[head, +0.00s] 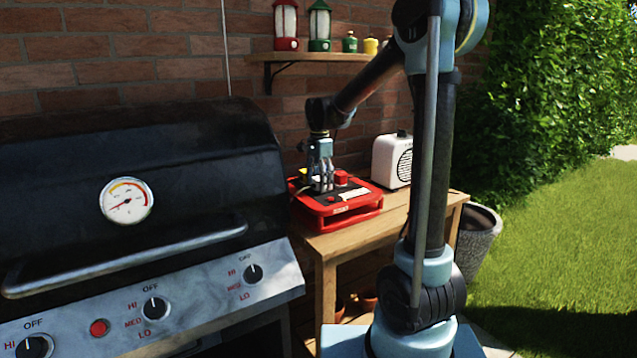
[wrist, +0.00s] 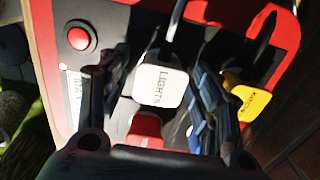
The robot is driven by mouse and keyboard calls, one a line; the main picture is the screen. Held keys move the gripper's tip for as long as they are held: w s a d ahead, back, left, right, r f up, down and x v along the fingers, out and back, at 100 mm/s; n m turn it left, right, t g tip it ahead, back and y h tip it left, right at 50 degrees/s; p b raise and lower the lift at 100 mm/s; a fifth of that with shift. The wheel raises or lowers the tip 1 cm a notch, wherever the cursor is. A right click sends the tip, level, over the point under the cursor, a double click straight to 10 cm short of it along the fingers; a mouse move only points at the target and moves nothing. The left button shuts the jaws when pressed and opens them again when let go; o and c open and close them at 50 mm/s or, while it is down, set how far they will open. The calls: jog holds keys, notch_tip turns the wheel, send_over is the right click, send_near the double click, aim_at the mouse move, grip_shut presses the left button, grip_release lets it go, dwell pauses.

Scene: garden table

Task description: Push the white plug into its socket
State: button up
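My gripper (head: 321,186) points down over this box. In the wrist view its two fingers (wrist: 150,78) stand apart, one on each side of the white plug. The right finger looks close to the plug; a gap shows on the left. I cannot tell whether they touch it. The socket cannot be made out, and the plug's underside is hidden.
In the wrist view a red block (wrist: 145,128) lies below the white plug, a yellow plug (wrist: 243,98) at right, a red button (wrist: 78,38) at upper left. A white radio (head: 391,161) stands behind the box. The grill (head: 150,190) is at left, a shelf (head: 315,57) above.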

dwell(0.3)
notch_tip(320, 180, up, 12)
dwell(0.6)
jog(key=shift+d+f, duration=0.1)
jog(key=s+d+f+n, duration=0.2)
jog(key=s+d+n, duration=0.1)
jog(key=s+d, duration=0.5)
jog(key=s+d+f+n+t, duration=0.1)
jog(key=s+d+f+n, duration=0.3)
jog(key=s+f, duration=0.6)
jog(key=s+d+f+n+t, duration=0.1)
jog(key=s+d+f+n, duration=0.3)
jog(key=s+d+f, duration=0.5)
jog(key=s, duration=0.4)
jog(key=shift+s+f, duration=0.35)
jog(key=shift+f, duration=0.05)
